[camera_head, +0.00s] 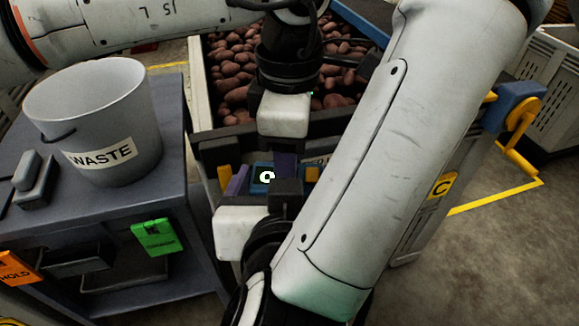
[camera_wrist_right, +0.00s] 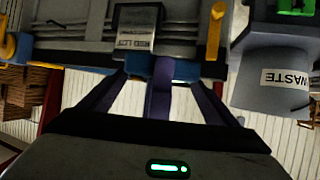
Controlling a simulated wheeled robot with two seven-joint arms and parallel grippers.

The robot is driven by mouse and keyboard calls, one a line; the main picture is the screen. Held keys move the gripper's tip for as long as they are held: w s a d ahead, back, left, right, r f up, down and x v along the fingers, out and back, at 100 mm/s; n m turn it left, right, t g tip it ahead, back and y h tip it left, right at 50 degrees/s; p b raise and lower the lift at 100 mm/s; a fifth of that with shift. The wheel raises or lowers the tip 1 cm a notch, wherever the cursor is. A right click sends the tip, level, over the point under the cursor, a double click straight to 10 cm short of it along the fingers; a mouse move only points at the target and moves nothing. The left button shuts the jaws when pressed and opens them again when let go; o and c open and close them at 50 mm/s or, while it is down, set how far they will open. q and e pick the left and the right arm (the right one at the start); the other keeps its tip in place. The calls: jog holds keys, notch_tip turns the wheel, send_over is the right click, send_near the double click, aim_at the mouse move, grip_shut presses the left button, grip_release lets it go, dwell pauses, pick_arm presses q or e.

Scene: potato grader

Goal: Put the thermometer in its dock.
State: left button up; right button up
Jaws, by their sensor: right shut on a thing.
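My right gripper (camera_wrist_right: 160,84) is in front of the potato crate. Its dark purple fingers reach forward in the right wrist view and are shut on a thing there. A blue piece (camera_wrist_right: 182,71) shows at the fingertips, and a blue block with a white mark (camera_head: 263,174) shows there in the head view; I take this to be the thermometer, partly hidden by the fingers. My left gripper (camera_head: 285,150) points down just behind it; its fingers are mostly hidden. A grey labelled box (camera_wrist_right: 138,28) lies just beyond the blue piece; I cannot tell whether it is the dock.
The crate of potatoes (camera_head: 200,95) stands behind. A grey WASTE bucket (camera_head: 95,120) is on the dark table (camera_head: 170,110) at left, with a grey device (camera_head: 35,178) beside it. A green tag (camera_head: 155,238) and orange HOLD tag (camera_head: 17,268) hang in front. Yellow posts flank the grippers.

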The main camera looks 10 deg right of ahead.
pick_arm(q)
jog(key=c, duration=0.3)
jog(key=shift+w, duration=0.1)
jog(key=shift+c, duration=0.9)
pick_arm(e)
jog(key=o, duration=1.1)
jog(key=shift+r, duration=0.1)
